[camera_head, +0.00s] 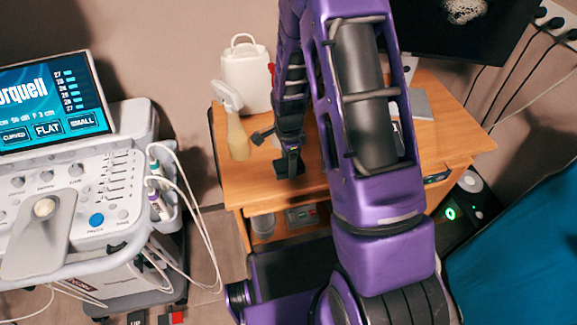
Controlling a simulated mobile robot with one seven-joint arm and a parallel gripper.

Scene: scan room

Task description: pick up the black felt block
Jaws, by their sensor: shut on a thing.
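My gripper (289,149) is at the end of my purple arm, over the left part of the wooden desk. It is shut on a small black block (289,167), which appears to be the black felt block. The block shows just below the fingers, near the desk's front edge. The fingers hide part of it. I cannot tell whether it touches the desk top or is held just above it.
The wooden desk (243,184) carries a white jug (246,72) and a pale bottle (237,137), close left of my gripper. A monitor (463,28) stands at the back right. An ultrasound console (70,190) is at left, a blue bed (525,255) at right. My arm hides the desk's middle.

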